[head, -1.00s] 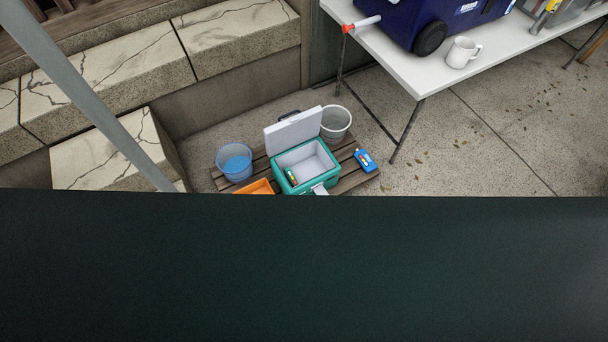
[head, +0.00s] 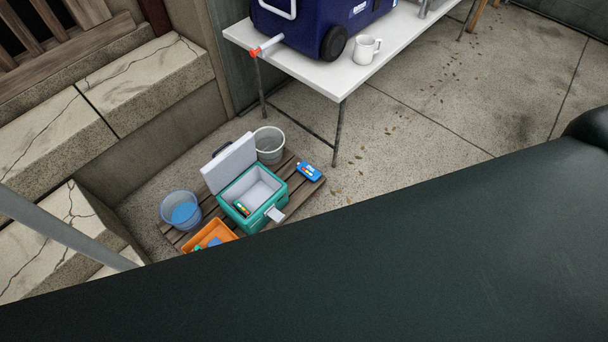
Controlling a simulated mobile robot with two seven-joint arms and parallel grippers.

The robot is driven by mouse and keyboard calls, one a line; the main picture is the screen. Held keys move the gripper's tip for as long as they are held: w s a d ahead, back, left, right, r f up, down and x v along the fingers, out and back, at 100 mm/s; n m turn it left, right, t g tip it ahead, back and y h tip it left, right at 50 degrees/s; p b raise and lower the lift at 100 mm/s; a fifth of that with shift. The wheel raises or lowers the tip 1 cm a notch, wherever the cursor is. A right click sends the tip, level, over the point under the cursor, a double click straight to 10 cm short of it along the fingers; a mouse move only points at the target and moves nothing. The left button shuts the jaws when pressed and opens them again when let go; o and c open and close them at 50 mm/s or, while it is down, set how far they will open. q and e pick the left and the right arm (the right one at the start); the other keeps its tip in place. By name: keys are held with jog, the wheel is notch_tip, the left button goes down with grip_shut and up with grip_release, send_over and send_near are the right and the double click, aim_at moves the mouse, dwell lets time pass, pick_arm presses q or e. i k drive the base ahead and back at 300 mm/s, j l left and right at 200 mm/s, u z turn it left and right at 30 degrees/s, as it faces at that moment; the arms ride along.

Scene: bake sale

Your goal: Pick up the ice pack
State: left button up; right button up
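A flat blue pack with a label (head: 309,172), which looks like the ice pack, lies on the right part of a low wooden slatted pallet (head: 290,208). It is beside an open green cooler (head: 262,222) with a white inside and a raised white lid. A small green item with a coloured label (head: 241,208) lies inside the cooler. Neither of my grippers is in view.
A blue bucket (head: 168,209), a grey bucket (head: 268,155) and an orange tray (head: 222,231) surround the cooler. A white table (head: 318,72) with a navy wheeled cooler (head: 312,28) and a mug (head: 366,50) stands behind. A large dark green surface (head: 330,275) hides the foreground. A grey pole crosses the left.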

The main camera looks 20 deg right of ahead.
aim_at(310, 172)
jog(key=l+u, duration=0.15)
jog(key=u, duration=0.45)
jog(key=l+u, duration=0.3)
jog(key=l, duration=0.15)
jog(key=l+u, duration=0.3)
jog(key=k+l, duration=0.1)
jog(key=l, duration=0.25)
jog(key=k+l+u, duration=0.15)
jog(key=l, duration=0.5)
jog(key=k+l, duration=0.1)
jog(key=l, duration=0.3)
jog(key=k+l, duration=0.15)
jog(key=l, duration=0.3)
jog(key=k+l+u, duration=0.1)
jog(key=l, duration=0.3)
